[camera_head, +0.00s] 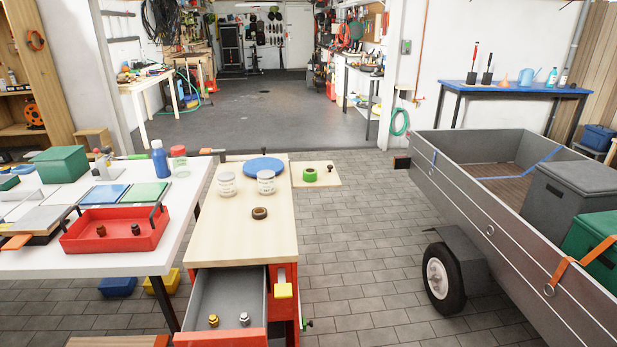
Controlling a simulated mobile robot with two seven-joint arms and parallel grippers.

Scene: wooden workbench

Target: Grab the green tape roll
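The green tape roll (310,175) is a small, bright green ring. It lies on a light wooden surface (328,181) at the right of the workbench, near that surface's left side. A brown tape roll (260,213) lies on the light wooden workbench top (245,245), nearer to me. Neither of my grippers shows in the head view, so I cannot see whether they are open or shut.
Two white-labelled jars (227,184) and a blue disc (263,167) stand on the workbench. An open drawer (230,297) juts out at the front. A white table (120,262) with a red tray (115,235) is left. A trailer (480,225) is right, with open floor between.

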